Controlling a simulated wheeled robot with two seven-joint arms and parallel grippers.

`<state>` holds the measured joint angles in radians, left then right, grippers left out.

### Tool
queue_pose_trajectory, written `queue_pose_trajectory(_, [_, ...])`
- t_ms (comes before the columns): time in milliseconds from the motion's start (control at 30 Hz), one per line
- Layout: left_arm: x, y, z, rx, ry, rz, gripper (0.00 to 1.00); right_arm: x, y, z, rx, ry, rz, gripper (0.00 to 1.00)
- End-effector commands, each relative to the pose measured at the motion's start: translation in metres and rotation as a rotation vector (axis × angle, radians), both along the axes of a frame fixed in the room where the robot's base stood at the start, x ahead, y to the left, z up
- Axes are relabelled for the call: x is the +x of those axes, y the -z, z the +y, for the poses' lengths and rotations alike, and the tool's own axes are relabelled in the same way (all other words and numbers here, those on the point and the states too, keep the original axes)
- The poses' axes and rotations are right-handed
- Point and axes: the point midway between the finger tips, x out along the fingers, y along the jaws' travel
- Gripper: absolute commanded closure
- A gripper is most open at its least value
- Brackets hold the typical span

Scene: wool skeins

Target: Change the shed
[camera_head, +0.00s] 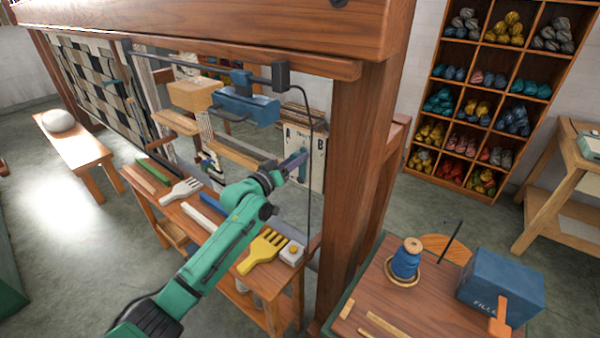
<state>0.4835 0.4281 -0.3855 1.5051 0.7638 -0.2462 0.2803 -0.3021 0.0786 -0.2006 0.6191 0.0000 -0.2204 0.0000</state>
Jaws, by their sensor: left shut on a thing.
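A loom (350,190) with a heavy wooden frame fills the left and middle. A white panel marked A and B (317,178) stands inside it, with A on the left and B on the right. A small blue lever (303,172) shows in front of this panel, partly hidden. My left gripper (296,163) reaches it on the green arm and is shut on it. The lever stands roughly between the letters; its exact setting is hard to tell. A checked woven cloth (95,80) hangs at the far left. My right gripper is not in view.
A wooden bench below my arm holds a yellow comb (262,250), a white comb (182,190) and coloured bars. A side table (410,315) holds a blue cone (405,262) and a blue box (500,285). A thick post stands right of the panel. Wool shelves (488,90) are behind.

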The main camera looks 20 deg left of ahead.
Motion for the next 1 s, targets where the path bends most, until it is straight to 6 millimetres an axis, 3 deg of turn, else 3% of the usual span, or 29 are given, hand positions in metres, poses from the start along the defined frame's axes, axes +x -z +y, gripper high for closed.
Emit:
queue_pose_trajectory(500, [0.015, 0.010, 0.039, -0.403, -0.001, 0.160, 1.00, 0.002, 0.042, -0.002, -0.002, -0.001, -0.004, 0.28])
queue_pose_trajectory(1000, [0.020, 0.013, 0.050, -0.537, -0.001, 0.214, 1.00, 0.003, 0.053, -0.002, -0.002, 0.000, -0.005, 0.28])
